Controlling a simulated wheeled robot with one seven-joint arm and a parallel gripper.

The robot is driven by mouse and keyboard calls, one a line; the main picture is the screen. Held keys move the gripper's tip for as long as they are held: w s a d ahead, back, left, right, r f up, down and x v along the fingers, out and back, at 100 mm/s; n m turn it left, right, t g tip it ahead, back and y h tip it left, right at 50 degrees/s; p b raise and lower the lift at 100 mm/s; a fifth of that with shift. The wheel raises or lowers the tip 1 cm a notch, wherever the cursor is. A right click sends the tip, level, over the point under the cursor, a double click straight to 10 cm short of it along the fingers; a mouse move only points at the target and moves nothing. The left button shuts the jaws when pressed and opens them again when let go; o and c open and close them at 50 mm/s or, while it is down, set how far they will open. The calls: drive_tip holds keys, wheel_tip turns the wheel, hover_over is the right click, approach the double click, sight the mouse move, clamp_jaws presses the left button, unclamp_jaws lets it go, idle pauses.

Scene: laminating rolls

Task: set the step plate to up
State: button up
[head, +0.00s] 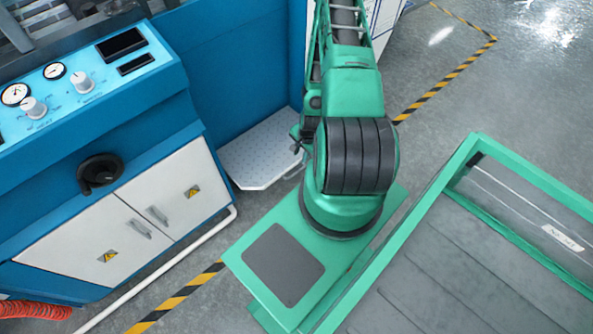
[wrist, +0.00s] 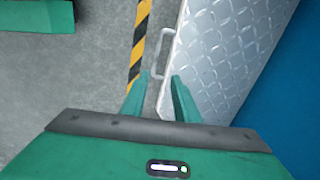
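The step plate (head: 258,155) is a silver diamond-tread plate, lying roughly flat and low against the blue machine in the head view. It also fills the upper right of the wrist view (wrist: 228,55). A small metal handle (wrist: 157,55) sticks out from its free edge and also shows in the head view (head: 294,171). My gripper (wrist: 158,80) is open, with the handle's near end between or just beyond its two green fingertips. I cannot tell whether they touch it. In the head view my arm partly covers the plate's right side.
A green-framed structure (head: 470,255) fills the lower right. Striped tape (head: 180,298) crosses the floor.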

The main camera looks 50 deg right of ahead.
sight(296, 172)
drive_tip(key=shift+m, duration=0.4)
drive_tip(key=f, duration=0.4)
drive_tip(key=w+f, duration=0.1)
drive_tip(key=f, duration=0.3)
drive_tip(key=a+f, duration=0.1)
drive_tip(key=f, duration=0.4)
drive_tip(key=shift+w, duration=0.15)
drive_tip(key=shift+c, duration=0.7)
clamp_jaws()
